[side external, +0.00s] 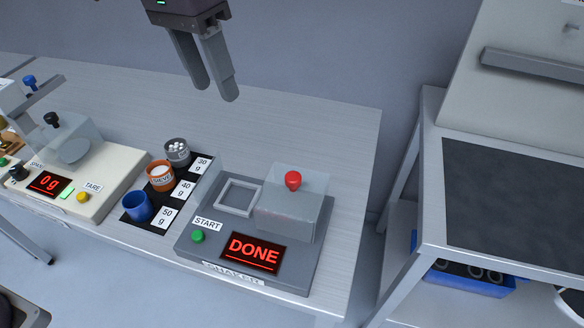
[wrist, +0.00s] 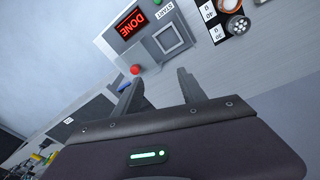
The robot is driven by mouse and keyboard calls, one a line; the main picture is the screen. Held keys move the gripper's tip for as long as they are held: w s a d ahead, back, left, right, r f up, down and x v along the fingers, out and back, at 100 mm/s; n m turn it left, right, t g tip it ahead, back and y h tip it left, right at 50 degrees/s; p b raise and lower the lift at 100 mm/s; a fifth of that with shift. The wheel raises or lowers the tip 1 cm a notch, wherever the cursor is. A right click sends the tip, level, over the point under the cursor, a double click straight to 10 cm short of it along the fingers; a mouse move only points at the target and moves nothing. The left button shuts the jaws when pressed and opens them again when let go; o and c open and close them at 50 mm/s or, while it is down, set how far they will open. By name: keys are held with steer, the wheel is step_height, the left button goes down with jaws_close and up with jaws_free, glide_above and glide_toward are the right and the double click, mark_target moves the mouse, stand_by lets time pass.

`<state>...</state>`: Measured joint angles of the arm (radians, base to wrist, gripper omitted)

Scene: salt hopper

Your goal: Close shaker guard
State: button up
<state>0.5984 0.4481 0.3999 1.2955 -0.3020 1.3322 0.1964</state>
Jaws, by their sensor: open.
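The shaker (side external: 207,252) is a grey box near the table's right end, its display (side external: 254,252) reading DONE. Its clear guard (side external: 285,215) with a red knob (side external: 293,180) sits on the right part of the top, beside the raised square frame (side external: 239,197). The frame is uncovered and looks empty. A green START button (side external: 197,236) is at the front left. My gripper (side external: 216,92) is open and empty, high above and behind the shaker. In the wrist view the red knob (wrist: 136,69) shows just beyond my fingertips (wrist: 160,78).
Left of the shaker stand a grey cup with white contents (side external: 177,152), an orange cup (side external: 160,176) and a blue cup (side external: 137,207) on a black strip. A scale (side external: 98,190) reading 0g is further left. A separate bench (side external: 430,190) stands right, across a gap.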

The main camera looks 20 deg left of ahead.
mark_target(293, 175)
steer(key=d+f+m, duration=0.1)
steer(key=d+f, duration=0.2)
steer(key=d+f+m+y, duration=0.1)
steer(key=d+f, duration=0.2)
steer(key=d, duration=0.1)
steer(key=w+d+f+m, duration=0.1)
steer(key=d+f, duration=0.2)
steer(key=d, duration=0.1)
steer(key=shift+d+g+y, duration=0.1)
steer(key=shift+g+y, duration=0.2)
steer(key=shift+g, duration=0.1)
steer(key=f, duration=0.7)
steer(key=shift+d+f, duration=0.2)
steer(key=shift+d, duration=0.05)
jaws_close()
